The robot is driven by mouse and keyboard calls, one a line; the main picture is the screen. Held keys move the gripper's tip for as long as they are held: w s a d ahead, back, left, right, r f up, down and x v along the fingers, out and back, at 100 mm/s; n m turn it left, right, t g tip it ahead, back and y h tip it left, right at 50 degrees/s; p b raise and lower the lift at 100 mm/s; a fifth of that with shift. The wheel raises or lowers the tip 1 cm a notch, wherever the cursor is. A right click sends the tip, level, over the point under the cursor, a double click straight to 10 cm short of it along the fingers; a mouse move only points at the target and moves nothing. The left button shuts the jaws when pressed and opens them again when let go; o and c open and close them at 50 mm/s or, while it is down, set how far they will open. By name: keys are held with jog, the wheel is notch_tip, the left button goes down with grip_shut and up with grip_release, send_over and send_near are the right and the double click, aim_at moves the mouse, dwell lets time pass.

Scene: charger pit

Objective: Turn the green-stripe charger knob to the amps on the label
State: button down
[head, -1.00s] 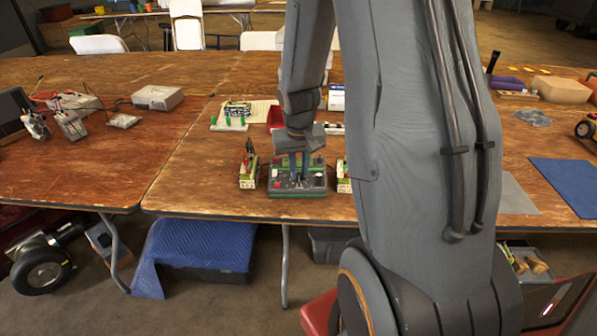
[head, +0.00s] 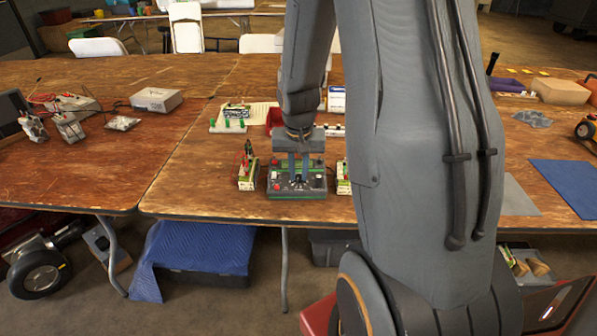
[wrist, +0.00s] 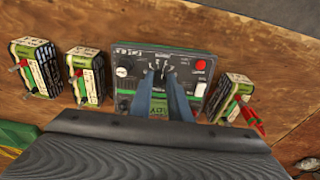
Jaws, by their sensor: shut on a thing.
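The charger (head: 300,192) is a dark grey box with green edging on the front table, with a red button at its left front corner and a pale knob at its right. In the wrist view its panel (wrist: 180,60) faces me, with pale markings around a dark central knob (wrist: 160,69). My gripper (head: 298,181) points down over the charger. In the wrist view its two fingers (wrist: 161,75) are shut on the central knob and hide much of it. The knob's pointer and the printed amps are too small or hidden to read.
A battery with red clamps (head: 248,172) stands close to the charger's left. Another battery (head: 343,178) stands close to its right, partly behind my arm.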

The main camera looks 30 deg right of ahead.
aim_at(298, 185)
jog(key=c, duration=1.7)
grip_release()
jog(key=shift+o, duration=0.2)
notch_tip(298, 185, up, 8)
jog(key=s, duration=0.1)
jog(key=shift+a+f, duration=0.15)
jog(key=shift+a, duration=0.25)
jog(key=shift+s, duration=0.1)
jog(key=s+a+n+g+y, duration=0.1)
jog(key=s+a+n, duration=0.5)
jog(key=s+a, duration=0.8)
jog(key=shift+a+g, duration=0.2)
jog(key=shift+g, duration=0.1)
